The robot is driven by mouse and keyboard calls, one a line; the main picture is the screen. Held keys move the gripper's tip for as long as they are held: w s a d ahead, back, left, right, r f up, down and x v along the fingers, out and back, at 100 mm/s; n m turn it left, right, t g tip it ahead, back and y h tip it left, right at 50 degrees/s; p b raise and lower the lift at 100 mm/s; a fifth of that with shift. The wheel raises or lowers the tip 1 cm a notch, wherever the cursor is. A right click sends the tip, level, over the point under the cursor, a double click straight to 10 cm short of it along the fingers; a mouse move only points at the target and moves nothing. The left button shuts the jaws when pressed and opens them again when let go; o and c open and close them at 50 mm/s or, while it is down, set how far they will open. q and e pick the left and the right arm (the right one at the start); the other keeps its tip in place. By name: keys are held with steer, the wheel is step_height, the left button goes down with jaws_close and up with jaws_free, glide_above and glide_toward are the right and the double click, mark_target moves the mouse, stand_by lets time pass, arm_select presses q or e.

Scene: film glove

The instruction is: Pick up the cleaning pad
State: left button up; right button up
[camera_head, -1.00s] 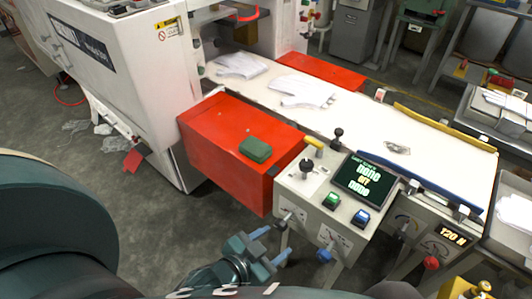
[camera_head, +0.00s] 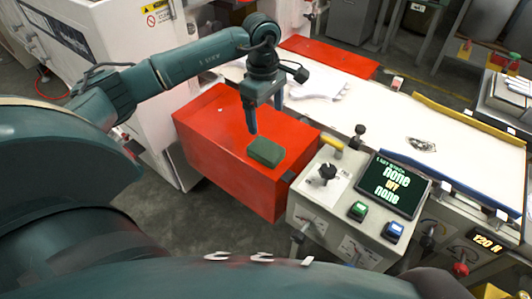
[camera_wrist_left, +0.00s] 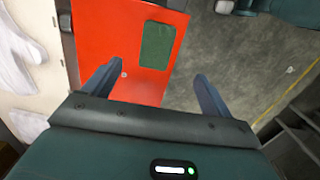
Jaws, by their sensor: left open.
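The cleaning pad (camera_head: 265,152) is a dark green block lying flat on top of the red box (camera_head: 205,125). In the left wrist view the pad (camera_wrist_left: 157,46) lies beyond the fingertips, a little right of the middle of the gap. My left gripper (camera_head: 267,117) points down over the red box, just behind the pad in the head view. Its fingers (camera_wrist_left: 152,72) are spread apart and nothing is between them. The pad is apart from the fingers. My right gripper is not seen.
A control panel with a screen (camera_head: 388,186) and buttons stands right of the red box. A white belt (camera_head: 385,120) with gloves (camera_head: 320,84) on it runs behind, edged by a yellow bar (camera_head: 470,118) and a blue bar (camera_head: 440,170). A white machine stands at the left.

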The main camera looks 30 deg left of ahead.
arm_select(q)
steer(key=a, duration=0.2)
glide_above(263, 147)
steer(key=shift+y, duration=0.3)
step_height(263, 147, down, 7)
steer(key=shift+s+a+r+p, duration=0.1)
steer(key=shift+s+r+p, duration=0.1)
steer(key=shift+p, duration=0.2)
steer(key=shift+w+f+p, duration=0.15)
steer(key=shift+f+p, duration=0.1)
steer(key=shift+f, duration=1.25)
steer(key=shift+w+f+p, duration=0.1)
steer(key=shift+f+p, duration=0.15)
steer(key=shift+f, duration=1.2)
steer(key=shift+c, duration=0.5)
steer(key=c, duration=1)
steer(key=shift+o, duration=0.2)
